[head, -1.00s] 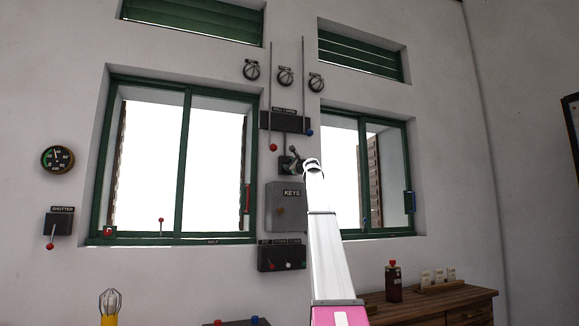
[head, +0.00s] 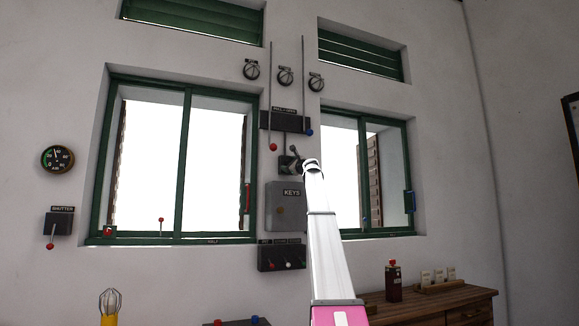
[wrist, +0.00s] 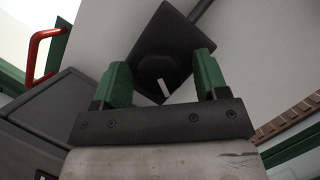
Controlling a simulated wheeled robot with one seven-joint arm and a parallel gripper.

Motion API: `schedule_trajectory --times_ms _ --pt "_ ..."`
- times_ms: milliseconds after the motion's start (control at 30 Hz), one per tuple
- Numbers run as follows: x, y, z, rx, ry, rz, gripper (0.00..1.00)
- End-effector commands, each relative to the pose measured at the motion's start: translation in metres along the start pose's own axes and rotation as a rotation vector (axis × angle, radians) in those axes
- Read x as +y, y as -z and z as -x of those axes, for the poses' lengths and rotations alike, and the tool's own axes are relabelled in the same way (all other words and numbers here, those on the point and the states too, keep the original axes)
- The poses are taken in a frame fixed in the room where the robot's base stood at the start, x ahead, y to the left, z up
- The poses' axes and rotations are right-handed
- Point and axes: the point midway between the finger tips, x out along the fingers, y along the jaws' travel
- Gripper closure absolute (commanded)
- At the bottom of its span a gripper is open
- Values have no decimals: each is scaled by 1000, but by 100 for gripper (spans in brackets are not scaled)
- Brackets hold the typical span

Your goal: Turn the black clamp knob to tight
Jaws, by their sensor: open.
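A black knob (wrist: 157,78) with a white pointer mark sits on a dark square box (wrist: 172,40) in the wrist view. The mark points down and slightly right in that view. My gripper (wrist: 162,70) is open, with one green finger on each side of the knob. Whether the fingers touch it I cannot tell. In the head view my gripper (head: 294,158) is at the dark wall box (head: 285,167) between the two windows, and my gripper and wrist hide the knob there.
A grey KEYS cabinet (head: 285,207) is just below the box, with a switch panel (head: 281,257) under it. Two rods with a red ball (head: 273,147) and a blue ball (head: 309,132) hang close above. A red handle (wrist: 38,50) is at upper left in the wrist view.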

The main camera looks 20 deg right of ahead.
Motion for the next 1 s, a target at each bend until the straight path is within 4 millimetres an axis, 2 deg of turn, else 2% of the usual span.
schedule_trajectory --times_ms 267,733,833,1000 --pt "1 0 16 0 1 1 33" --pt "1 0 97 0 1 0 33" --pt "1 0 106 0 0 0 33" --pt "0 0 109 0 -1 0 33"
